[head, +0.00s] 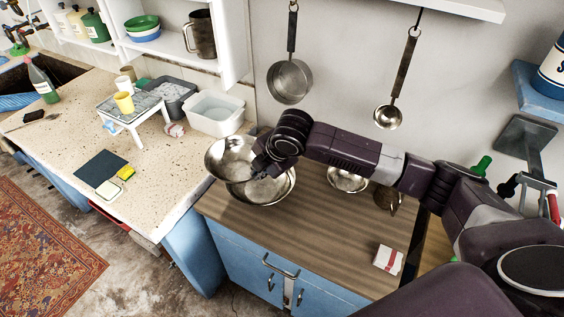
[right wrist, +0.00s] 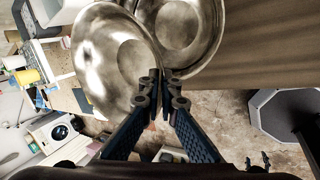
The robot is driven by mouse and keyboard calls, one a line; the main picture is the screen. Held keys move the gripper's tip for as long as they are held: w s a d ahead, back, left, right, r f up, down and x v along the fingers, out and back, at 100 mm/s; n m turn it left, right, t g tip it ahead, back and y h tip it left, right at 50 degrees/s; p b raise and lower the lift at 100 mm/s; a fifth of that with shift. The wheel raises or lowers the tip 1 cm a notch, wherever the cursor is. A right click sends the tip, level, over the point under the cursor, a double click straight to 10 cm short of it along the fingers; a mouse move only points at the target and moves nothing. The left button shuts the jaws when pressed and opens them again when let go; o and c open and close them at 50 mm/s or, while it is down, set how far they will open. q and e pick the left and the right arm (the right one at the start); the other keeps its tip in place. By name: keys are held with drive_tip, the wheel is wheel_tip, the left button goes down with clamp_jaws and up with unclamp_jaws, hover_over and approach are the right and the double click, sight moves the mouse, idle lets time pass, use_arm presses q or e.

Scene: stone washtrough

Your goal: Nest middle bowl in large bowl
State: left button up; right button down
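The middle bowl (head: 226,152), shiny metal, is tilted above and to the left of the large bowl (head: 270,194), overlapping its left rim in the head view. The large metal bowl stands upright on the wooden counter top. My right gripper (head: 262,170) is over the large bowl, shut on the middle bowl's rim. The right wrist view shows the fingers (right wrist: 159,78) closed at the edge of the middle bowl (right wrist: 108,60), with the large bowl (right wrist: 185,28) beside and behind it. Whether the two bowls touch is unclear. My left gripper is not in view.
A smaller metal bowl (head: 347,181) stands to the right, partly behind my arm. A red-and-white box (head: 388,259) lies near the counter's front right. A pan (head: 289,81) and ladle (head: 388,116) hang on the wall. A white tub (head: 216,114) stands behind left. The counter's front middle is clear.

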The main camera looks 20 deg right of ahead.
drive_tip(key=w+d+f+n+y, duration=0.1)
drive_tip(key=w+d+f+n, duration=0.1)
drive_tip(key=d, duration=0.5)
drive_tip(key=b, duration=0.3)
hover_over(283, 194)
drive_tip(key=shift+f, duration=2.2)
drive_tip(key=shift+w+n, duration=0.2)
drive_tip(key=shift+n, duration=0.1)
drive_tip(key=shift+a, duration=0.1)
drive_tip(key=shift+f+p, duration=0.15)
drive_tip(key=shift+p, duration=0.15)
drive_tip(key=shift+f, duration=0.45)
drive_tip(key=shift+f+b, duration=1)
drive_tip(key=shift+f, duration=0.4)
drive_tip(key=shift+f, duration=0.15)
drive_tip(key=shift+f+b, duration=0.7)
drive_tip(key=shift+f, duration=0.25)
